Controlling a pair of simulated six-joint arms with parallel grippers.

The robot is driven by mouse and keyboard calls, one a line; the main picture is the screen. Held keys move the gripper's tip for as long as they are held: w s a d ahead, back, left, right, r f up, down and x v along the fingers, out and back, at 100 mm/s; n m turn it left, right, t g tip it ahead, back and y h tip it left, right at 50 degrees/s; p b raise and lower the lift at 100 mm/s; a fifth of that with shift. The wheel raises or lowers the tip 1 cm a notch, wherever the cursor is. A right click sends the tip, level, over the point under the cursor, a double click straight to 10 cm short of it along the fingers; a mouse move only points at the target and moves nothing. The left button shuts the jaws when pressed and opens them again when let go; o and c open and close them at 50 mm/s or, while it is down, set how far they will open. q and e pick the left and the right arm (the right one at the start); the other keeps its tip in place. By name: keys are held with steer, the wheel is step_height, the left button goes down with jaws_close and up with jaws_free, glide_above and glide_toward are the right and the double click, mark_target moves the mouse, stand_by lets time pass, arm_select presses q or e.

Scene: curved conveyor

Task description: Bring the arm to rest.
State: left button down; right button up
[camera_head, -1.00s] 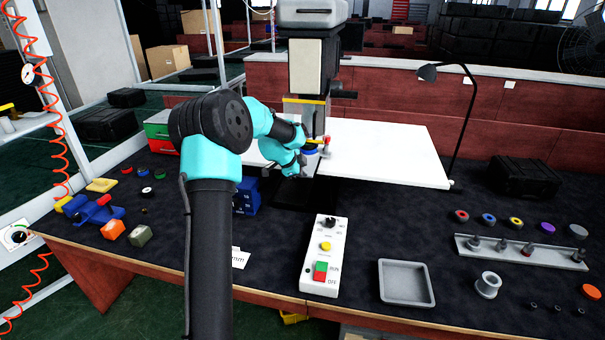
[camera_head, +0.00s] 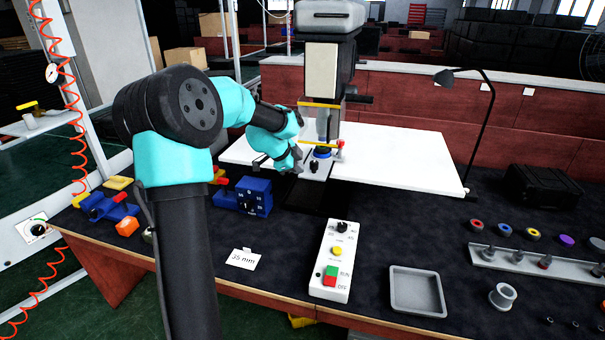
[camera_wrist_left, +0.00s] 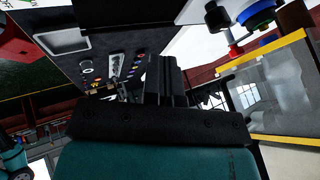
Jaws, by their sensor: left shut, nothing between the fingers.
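My left arm comes up from the bottom of the head view, bends at the elbow and reaches right to the white work surface (camera_head: 400,155) beside the press (camera_head: 322,70). In that view the wrist hides most of the left gripper. In the left wrist view the left gripper (camera_wrist_left: 165,66) shows as two dark fingers together, shut and empty. Its fingers are clear of the bench and hold nothing. The right gripper is in neither view.
On the dark bench stand a white control box (camera_head: 338,262), a grey tray (camera_head: 391,291), a blue gauge block (camera_head: 254,196) and a spool (camera_head: 503,296). A black lamp (camera_head: 489,110) rises at the right. Open bench lies between card (camera_head: 243,259) and control box.

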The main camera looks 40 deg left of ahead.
arm_select(q)
steer(key=shift+s+r, duration=0.1)
stand_by(0.4)
steer(key=d+f+n+g+h, duration=0.1)
steer(key=d+f+n, duration=0.1)
steer(key=d+f, duration=0.4)
steer(key=d+f+n+g+h, duration=0.1)
steer(key=d+f+n, duration=0.1)
steer(key=d+f, duration=0.5)
steer(key=s+d+f+n+h, duration=0.1)
steer(key=d+f+n, duration=0.2)
steer(key=d, duration=0.9)
step_height(320, 180, down, 4)
steer(key=shift+d+r+g, duration=0.15)
steer(key=shift+r+g, duration=0.05)
steer(key=shift+g, duration=0.2)
steer(key=s+d+f+n+g, duration=0.1)
steer(key=s+d+f, duration=0.2)
steer(key=d+f, duration=0.1)
steer(key=s+d+f+n+g, duration=0.1)
steer(key=s+d+f+n, duration=0.1)
steer(key=s+d+f, duration=0.1)
steer(key=shift+s+d+f, duration=0.35)
steer(key=shift+s+d, duration=0.05)
steer(key=s+d+f+n+g, duration=0.1)
steer(key=s+d+f+n, duration=0.1)
steer(key=s+f, duration=0.9)
steer(key=shift+d+f+n+g+y, duration=0.2)
steer(key=shift+f+n+g+y, duration=0.1)
steer(key=shift+f+n, duration=0.1)
